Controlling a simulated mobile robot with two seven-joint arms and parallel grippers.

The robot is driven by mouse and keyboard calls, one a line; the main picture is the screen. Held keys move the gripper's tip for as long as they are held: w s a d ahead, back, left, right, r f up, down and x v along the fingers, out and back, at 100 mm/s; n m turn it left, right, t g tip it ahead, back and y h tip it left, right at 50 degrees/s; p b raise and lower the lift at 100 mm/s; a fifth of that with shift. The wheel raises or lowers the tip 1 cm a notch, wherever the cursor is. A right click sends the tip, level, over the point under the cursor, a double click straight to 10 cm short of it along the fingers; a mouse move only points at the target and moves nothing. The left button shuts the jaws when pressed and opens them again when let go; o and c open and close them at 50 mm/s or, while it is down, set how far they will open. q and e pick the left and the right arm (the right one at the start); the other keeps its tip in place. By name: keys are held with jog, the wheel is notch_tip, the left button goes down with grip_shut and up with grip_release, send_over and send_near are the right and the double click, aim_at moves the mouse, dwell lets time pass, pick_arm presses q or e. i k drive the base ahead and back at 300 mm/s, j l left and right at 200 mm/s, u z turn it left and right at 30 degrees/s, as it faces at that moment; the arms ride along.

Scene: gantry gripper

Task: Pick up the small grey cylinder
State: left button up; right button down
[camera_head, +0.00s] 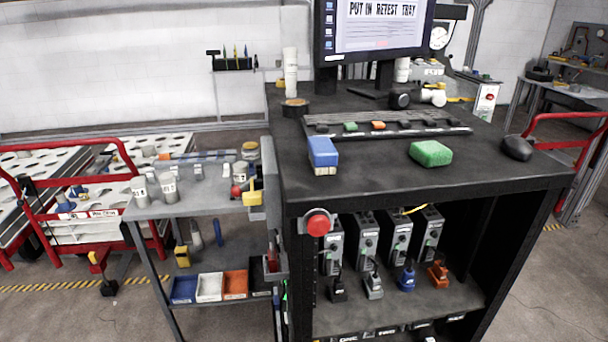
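Two small grey cylinders stand upright near the front left corner of the grey side table (208,206). The left one (140,193) has a light label with dark marks, too small to read surely. The right one (169,189) also bears a pale label and stands close beside it. I cannot tell which of them the task means. A taller white cylinder (290,72) stands on the black workbench (370,170) at its back left. Neither of my grippers shows in the head view.
A blue-and-white block (323,155), a green block (431,153) and a black mouse (516,147) lie on the workbench. A monitor (385,25) stands behind them. Red-railed carts (85,225) stand left of the side table.

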aim_at(241, 173)
jog(key=j+z, duration=0.2)
jog(key=z, duration=0.2)
jog(key=i+j+z, duration=0.1)
jog(key=j+z, duration=0.2)
jog(key=z, duration=0.15)
jog(key=j+z, duration=0.2)
jog(key=z, duration=0.2)
jog(key=j+z, duration=0.2)
jog(key=j, duration=0.15)
jog(key=k+j+z, duration=0.2)
jog(key=j, duration=0.15)
jog(key=j+z, duration=0.2)
jog(key=k+j, duration=0.05)
jog(key=j, duration=0.05)
